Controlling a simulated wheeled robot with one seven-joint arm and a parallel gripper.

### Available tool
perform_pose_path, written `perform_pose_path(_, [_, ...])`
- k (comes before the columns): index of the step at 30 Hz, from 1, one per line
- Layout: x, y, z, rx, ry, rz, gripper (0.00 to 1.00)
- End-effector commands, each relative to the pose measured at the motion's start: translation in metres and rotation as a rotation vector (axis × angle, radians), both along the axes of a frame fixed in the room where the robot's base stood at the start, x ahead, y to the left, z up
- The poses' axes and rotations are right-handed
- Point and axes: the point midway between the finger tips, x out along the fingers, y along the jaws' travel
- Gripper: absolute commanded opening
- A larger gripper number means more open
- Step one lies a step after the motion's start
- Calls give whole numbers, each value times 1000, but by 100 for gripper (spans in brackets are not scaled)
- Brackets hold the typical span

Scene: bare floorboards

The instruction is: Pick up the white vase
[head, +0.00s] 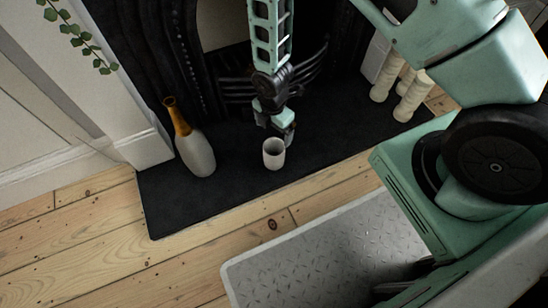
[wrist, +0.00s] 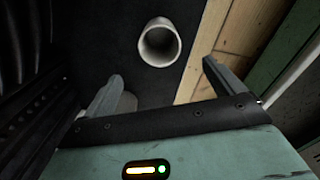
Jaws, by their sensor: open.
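A small white, cup-shaped vase (head: 273,153) stands upright on the dark hearth in the head view. In the wrist view the white vase (wrist: 176,57) shows its round open mouth, just beyond the fingertips and between their lines. My gripper (head: 284,130) is above and close to the vase in the head view. In the wrist view my gripper (wrist: 162,70) has its two fingers spread wide with nothing held between them. Whether a finger touches the vase cannot be told.
A taller bottle-shaped vase (head: 196,155), pale with an amber neck, stands to the left on the hearth (head: 230,200). Cream pillar candles (head: 411,98) stand at the right. The black fireplace is behind.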

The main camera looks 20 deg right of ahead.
Motion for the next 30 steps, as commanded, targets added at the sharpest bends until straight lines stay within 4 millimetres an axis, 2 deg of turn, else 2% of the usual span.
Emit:
perform_pose_path(1, [-1,0,-19,-1,2,1,94])
perform_pose_path(9, [0,0,-71,0,1,-1,94])
perform_pose_path(12, [0,0,-81,0,0,0,94])
perform_pose_path(20, [0,-1,-91,0,0,-2,94])
perform_pose_path(30, [1,-4,-132,0,0,-2,94])
